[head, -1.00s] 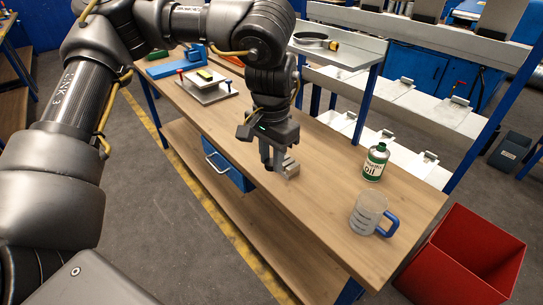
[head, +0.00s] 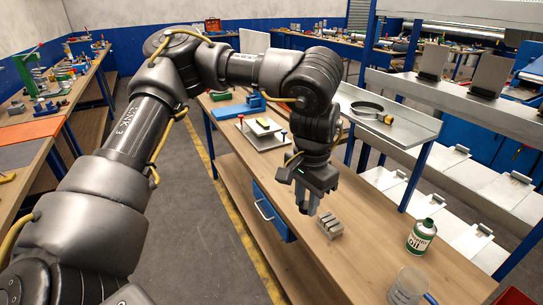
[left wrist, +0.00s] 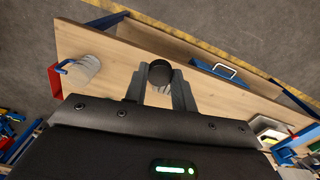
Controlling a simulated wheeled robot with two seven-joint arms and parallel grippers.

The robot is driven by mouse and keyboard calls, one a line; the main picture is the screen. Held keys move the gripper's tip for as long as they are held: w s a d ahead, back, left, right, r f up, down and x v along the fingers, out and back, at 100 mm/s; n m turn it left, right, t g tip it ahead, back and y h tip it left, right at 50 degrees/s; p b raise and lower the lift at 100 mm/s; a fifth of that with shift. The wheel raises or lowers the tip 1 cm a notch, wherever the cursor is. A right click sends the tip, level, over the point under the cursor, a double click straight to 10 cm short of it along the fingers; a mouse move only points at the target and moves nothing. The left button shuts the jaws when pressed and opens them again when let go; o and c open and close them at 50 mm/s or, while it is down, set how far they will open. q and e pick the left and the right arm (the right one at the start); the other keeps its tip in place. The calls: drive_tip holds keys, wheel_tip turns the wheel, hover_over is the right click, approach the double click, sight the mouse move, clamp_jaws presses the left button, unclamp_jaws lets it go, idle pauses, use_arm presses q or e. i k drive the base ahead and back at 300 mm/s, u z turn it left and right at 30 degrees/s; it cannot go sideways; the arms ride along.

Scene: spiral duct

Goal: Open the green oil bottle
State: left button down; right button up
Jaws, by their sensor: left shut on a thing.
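The oil bottle (head: 421,237) stands upright on the wooden bench at the right in the head view. It is green and white with a green top; I cannot tell whether it is capped. My left gripper (head: 307,207) points down over the bench, left of the bottle and apart from it. In the left wrist view its fingers (left wrist: 160,85) are shut on a small dark round thing (left wrist: 160,72), which I cannot identify for sure. The bottle does not show in the left wrist view. My right gripper is out of view.
A slotted metal block (head: 329,226) stands just right of my left gripper. A grey mug (head: 408,285) with a blue handle stands in front of the bottle. A red bin (head: 513,297) is beyond the bench end. A metal shelf rack (head: 400,120) runs behind the bench.

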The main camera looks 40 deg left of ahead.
sight(423, 232)
drive_tip(key=u, duration=0.5)
drive_tip(key=k, duration=0.6)
drive_tip(key=u, duration=1.1)
drive_tip(key=i, duration=1.65)
drive_tip(key=z, duration=1.05)
drive_tip(key=i, duration=0.75)
drive_tip(key=z, duration=0.75)
